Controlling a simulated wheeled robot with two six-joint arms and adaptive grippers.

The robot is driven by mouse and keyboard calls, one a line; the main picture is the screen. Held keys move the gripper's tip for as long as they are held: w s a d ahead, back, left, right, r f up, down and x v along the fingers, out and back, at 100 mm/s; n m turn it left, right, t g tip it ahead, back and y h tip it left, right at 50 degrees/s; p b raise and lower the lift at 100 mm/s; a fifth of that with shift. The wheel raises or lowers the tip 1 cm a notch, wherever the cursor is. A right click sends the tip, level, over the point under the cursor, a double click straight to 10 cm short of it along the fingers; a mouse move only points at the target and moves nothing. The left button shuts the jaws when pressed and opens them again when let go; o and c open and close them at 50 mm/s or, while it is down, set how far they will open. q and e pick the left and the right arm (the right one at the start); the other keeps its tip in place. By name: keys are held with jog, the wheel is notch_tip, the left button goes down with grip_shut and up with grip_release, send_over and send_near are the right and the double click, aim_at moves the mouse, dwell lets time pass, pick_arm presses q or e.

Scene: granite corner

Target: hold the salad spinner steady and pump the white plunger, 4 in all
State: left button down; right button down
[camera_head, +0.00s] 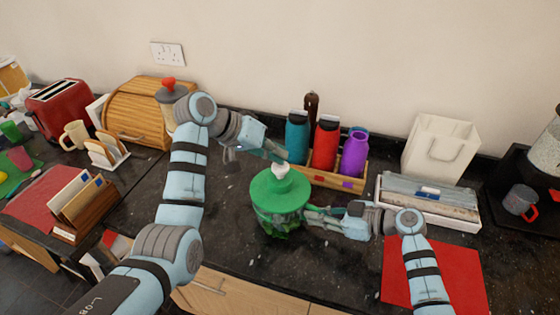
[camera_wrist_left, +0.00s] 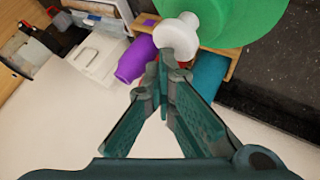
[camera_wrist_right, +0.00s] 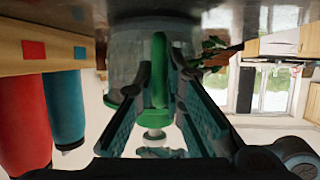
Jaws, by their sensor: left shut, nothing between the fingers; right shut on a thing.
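The salad spinner has a green lid (camera_head: 265,188) and a clear bowl with green leaves inside, upright on the dark counter. Its white plunger (camera_head: 281,171) stands up from the lid's middle; the left wrist view shows its round knob (camera_wrist_left: 180,38). My left gripper (camera_head: 284,156) is shut and empty, with its tips right at the knob; I cannot tell if they touch. My right gripper (camera_head: 308,214) is at the spinner's right side. In the right wrist view its fingers are shut on the spinner's green handle (camera_wrist_right: 160,65). The fingertips' far side is hidden.
Behind the spinner, a wooden holder (camera_head: 345,182) carries a teal bottle (camera_head: 297,140), a red bottle (camera_head: 325,145) and a purple bottle (camera_head: 354,155). A white box (camera_head: 430,205) and red mat (camera_head: 400,275) lie right. A wooden bread bin (camera_head: 140,112) stands back left.

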pick_arm(q)
jog(key=shift+f, duration=0.9)
dwell(0.6)
jog(key=shift+r, duration=2)
jog(key=shift+r, duration=2.5)
jog(key=shift+r, duration=0.1)
notch_tip(320, 180, up, 4)
jog(key=shift+f, duration=0.2)
